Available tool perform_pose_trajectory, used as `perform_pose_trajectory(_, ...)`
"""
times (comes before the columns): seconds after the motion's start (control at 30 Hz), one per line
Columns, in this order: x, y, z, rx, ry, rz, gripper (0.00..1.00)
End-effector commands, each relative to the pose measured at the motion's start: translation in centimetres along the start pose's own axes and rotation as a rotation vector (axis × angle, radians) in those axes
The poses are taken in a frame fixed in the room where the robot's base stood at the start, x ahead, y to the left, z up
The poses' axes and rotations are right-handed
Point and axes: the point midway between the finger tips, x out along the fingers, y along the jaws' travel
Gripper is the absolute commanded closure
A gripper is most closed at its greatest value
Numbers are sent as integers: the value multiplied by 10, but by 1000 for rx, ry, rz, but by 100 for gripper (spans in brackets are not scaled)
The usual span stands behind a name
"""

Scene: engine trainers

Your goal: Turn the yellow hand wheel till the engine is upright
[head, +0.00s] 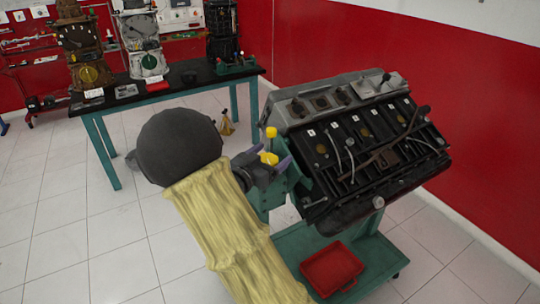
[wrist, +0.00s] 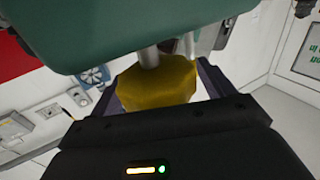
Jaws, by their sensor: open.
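The engine (head: 360,140) is a grey and black block on a green stand (head: 325,250), and it sits tilted. The yellow hand wheel (head: 268,158) is on the stand's left side, with another yellow knob (head: 271,132) just above it. In the wrist view a yellow part (wrist: 158,82) on a grey shaft fills the middle, below a green housing (wrist: 140,30). My gripper (head: 266,160) is open at the yellow wheel, its purple fingers on either side of it. Whether the fingers touch it cannot be told.
A red tray (head: 331,269) lies on the stand's base. A dark table (head: 170,89) with engine parts stands at the back left. Red walls (head: 400,55) close off the back and right. White tiled floor is clear at the left.

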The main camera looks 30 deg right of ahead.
Motion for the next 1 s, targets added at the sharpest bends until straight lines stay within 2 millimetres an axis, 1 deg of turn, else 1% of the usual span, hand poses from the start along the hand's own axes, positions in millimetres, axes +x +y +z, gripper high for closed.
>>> perform_pose_trajectory(0.13,0,0,0,0,0,0,19)
perform_pose_trajectory(0.17,0,0,0,0,0,0,21)
perform_pose_trajectory(0.2,0,0,0,0,0,0,29)
perform_pose_trajectory(0.27,0,0,0,0,0,0,41)
perform_pose_trajectory(0.3,0,0,0,0,0,0,49)
perform_pose_trajectory(0.37,0,0,0,0,0,0,60)
perform_pose_trajectory(0.4,0,0,0,0,0,0,64)
perform_pose_trajectory(0.77,-1,0,1,-1,0,-32,64)
perform_pose_trajectory(1.0,-1,-2,2,0,0,-126,64)
